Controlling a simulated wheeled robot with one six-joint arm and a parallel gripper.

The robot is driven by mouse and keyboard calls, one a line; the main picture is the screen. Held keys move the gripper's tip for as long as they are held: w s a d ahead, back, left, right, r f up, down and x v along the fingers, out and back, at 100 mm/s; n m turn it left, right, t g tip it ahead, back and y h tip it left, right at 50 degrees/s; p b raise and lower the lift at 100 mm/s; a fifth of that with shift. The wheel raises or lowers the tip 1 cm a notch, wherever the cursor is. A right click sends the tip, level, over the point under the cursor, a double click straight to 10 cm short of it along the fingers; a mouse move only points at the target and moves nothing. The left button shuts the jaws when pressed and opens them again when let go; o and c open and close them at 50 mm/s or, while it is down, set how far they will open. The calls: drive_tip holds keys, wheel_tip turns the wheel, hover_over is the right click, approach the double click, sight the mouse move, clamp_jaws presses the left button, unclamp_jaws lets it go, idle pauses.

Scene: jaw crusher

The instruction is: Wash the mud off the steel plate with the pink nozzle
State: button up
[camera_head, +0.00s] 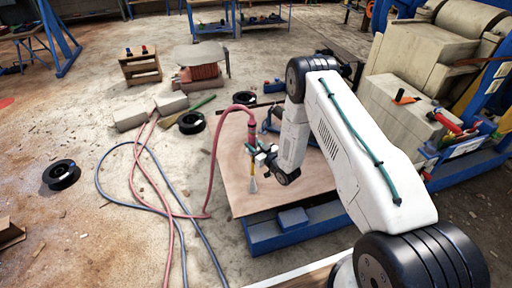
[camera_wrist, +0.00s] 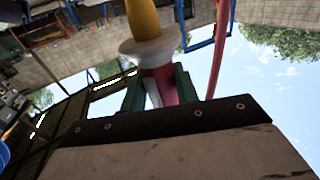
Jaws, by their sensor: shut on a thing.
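My gripper (camera_head: 264,158) is shut on the pink nozzle (camera_head: 251,131), which hangs upright above a flat brown plate (camera_head: 225,170). A pink hose (camera_head: 215,150) runs from its top. Its yellow lower part points down, and a pale cone (camera_head: 253,185) shows below it; I cannot tell whether this is water. In the wrist view the nozzle's pink body (camera_wrist: 160,86) sits between green fingers (camera_wrist: 160,95), with a pale collar and yellow end beyond. The plate lies on a blue frame (camera_head: 262,235). Its visible top looks evenly brown; my arm hides its right part.
Pink and blue hoses (camera_head: 140,185) lie looped on the floor to the left. Grey blocks (camera_head: 130,117) and black rings (camera_head: 61,175) lie near them. A large beige and blue machine (camera_head: 425,60) stands at the right. Floor left of the hoses is mostly open.

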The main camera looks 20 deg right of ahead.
drive_tip(key=w, duration=0.8)
drive_tip(key=shift+w, duration=0.3)
idle(0.3)
drive_tip(key=shift+r, duration=0.15)
idle(1.2)
drive_tip(key=s+h, duration=0.1)
drive_tip(key=s, duration=0.1)
drive_tip(key=s+d+r+m+h, duration=0.1)
drive_tip(key=s, duration=0.1)
drive_tip(key=s+r+t, duration=0.1)
drive_tip(key=s, duration=0.1)
drive_tip(key=shift+s+d+m+h, duration=0.2)
drive_tip(key=shift+d+m+h, duration=0.2)
drive_tip(key=s+r+m+h, duration=0.2)
drive_tip(key=s+r+h, duration=0.2)
drive_tip(key=s+r, duration=0.9)
wheel_tip(320, 180, up, 5)
drive_tip(key=shift+s+d+m, duration=0.3)
drive_tip(key=shift+s+d, duration=0.1)
